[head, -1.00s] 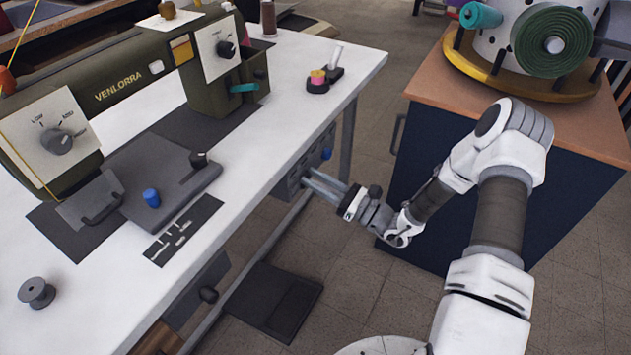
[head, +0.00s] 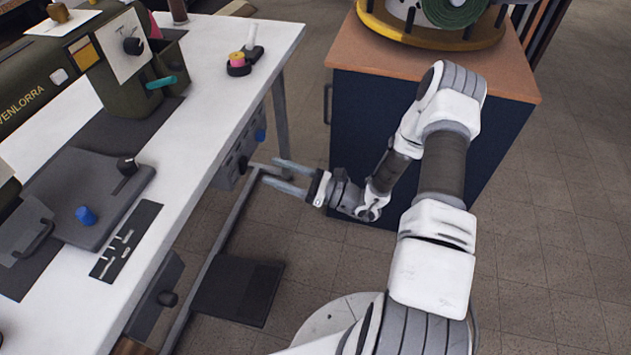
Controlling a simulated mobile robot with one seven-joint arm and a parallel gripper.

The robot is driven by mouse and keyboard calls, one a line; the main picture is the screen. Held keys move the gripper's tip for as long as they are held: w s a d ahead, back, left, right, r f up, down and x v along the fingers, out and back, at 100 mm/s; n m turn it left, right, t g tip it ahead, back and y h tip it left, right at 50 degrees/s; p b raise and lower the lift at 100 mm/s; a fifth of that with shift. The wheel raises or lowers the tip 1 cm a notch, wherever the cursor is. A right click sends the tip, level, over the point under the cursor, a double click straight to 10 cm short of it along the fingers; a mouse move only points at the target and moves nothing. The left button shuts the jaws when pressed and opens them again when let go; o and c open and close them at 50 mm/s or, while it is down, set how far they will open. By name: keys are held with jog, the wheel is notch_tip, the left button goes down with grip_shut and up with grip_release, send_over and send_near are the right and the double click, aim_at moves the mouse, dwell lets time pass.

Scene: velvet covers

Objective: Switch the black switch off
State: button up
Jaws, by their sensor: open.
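A grey control panel (head: 228,172) hangs under the front edge of the white sewing table. It carries a blue knob (head: 260,135) and a dark round knob or switch (head: 243,165). I cannot tell whether this dark piece is the black switch, nor its on or off setting. My gripper (head: 271,174) is open and empty, with its two grey fingers pointing left toward the panel. It stands a little to the right of the dark piece, with a visible gap.
The white table (head: 262,45) bears a green sewing machine (head: 60,75) with a dial. A blue cabinet (head: 400,130) with a wooden top stands behind my arm. A black pedal (head: 238,290) lies on the floor below. Floor between table and cabinet is free.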

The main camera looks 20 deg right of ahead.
jog(key=p+v, duration=0.1)
jog(key=v, duration=1)
jog(key=shift+d, duration=0.1)
jog(key=s+a+r+n+g+h, duration=0.3)
jog(key=s+r+n+g+h, duration=0.3)
jog(key=r+n, duration=0.45)
jog(key=s+a+r+n+g+h, duration=0.4)
jog(key=s+r+n+g+h, duration=0.25)
jog(key=r+n, duration=0.45)
jog(key=s+d+r+n+t+h+p, duration=0.1)
jog(key=s+r+t+h+p, duration=0.1)
jog(key=r+p, duration=0.8)
jog(key=s+d+r+n+t+h+p, duration=0.2)
jog(key=r+t+p, duration=0.2)
jog(key=r+p, duration=0.7)
notch_tip(320, 180, up, 9)
jog(key=shift+r, duration=0.1)
jog(key=shift+s+t+h, duration=0.15)
jog(key=shift+t+h, duration=0.1)
